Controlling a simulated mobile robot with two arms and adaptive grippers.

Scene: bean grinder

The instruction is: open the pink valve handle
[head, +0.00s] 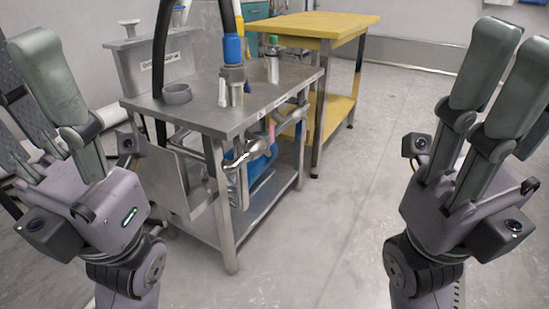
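A small pink valve handle (271,130) shows below the right edge of the steel table (205,118), among metal pipes and fittings. It is small and partly hidden by the fittings, so its exact position is hard to tell. My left gripper (38,85) is raised at the left edge, fingers spread, empty and well apart from the handle. My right gripper (512,80) is raised at the right edge, fingers spread and empty, also far from the handle.
A metal pipe fitting (258,150) sticks out near the handle, with a blue container (262,168) behind it. A black hose with a blue collar (232,48) stands on the table. A yellow table (315,24) stands behind. The grey floor (335,225) in front is clear.

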